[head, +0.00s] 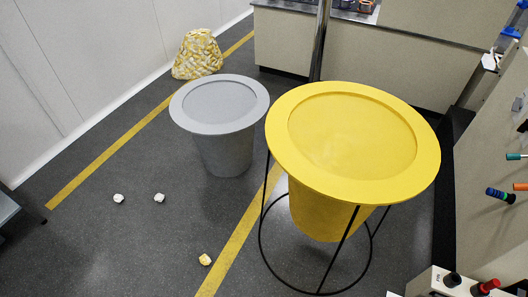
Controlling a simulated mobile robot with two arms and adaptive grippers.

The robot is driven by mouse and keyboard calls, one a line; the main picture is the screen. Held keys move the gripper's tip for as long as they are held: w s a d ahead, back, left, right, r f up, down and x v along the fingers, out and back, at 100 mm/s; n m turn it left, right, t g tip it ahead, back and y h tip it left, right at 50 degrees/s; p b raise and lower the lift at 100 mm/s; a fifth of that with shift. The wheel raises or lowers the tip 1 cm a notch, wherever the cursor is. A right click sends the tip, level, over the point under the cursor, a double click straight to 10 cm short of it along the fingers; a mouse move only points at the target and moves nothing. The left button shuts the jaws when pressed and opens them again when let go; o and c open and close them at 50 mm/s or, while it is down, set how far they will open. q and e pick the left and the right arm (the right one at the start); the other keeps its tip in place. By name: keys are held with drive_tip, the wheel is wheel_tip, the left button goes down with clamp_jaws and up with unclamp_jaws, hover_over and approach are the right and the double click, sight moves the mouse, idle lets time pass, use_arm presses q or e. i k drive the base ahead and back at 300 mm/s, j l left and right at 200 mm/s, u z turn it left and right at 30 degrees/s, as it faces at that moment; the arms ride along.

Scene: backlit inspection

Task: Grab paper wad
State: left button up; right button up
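Three small crumpled paper wads lie on the dark grey floor in the head view. One white wad (118,198) is at the left, and a second white wad (159,198) lies a little to its right. A yellowish wad (205,260) is nearer, at the left edge of a yellow floor stripe. Neither of my grippers shows in this view.
A grey bin (224,160) stands at the centre. A larger yellow bin (325,215) sits in a black wire stand to its right. A yellow-white patterned sack (198,55) is by the back wall. Benches line the back and right. Floor at left is mostly clear.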

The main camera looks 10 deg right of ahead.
sight(118, 198)
drive_tip(key=u, duration=1.25)
drive_tip(key=i+j+z, duration=0.1)
drive_tip(key=i, duration=0.35)
drive_tip(key=i+j, duration=0.3)
drive_tip(key=i, duration=0.15)
drive_tip(key=i+j+z, duration=0.15)
drive_tip(key=i, duration=0.3)
drive_tip(key=j, duration=0.1)
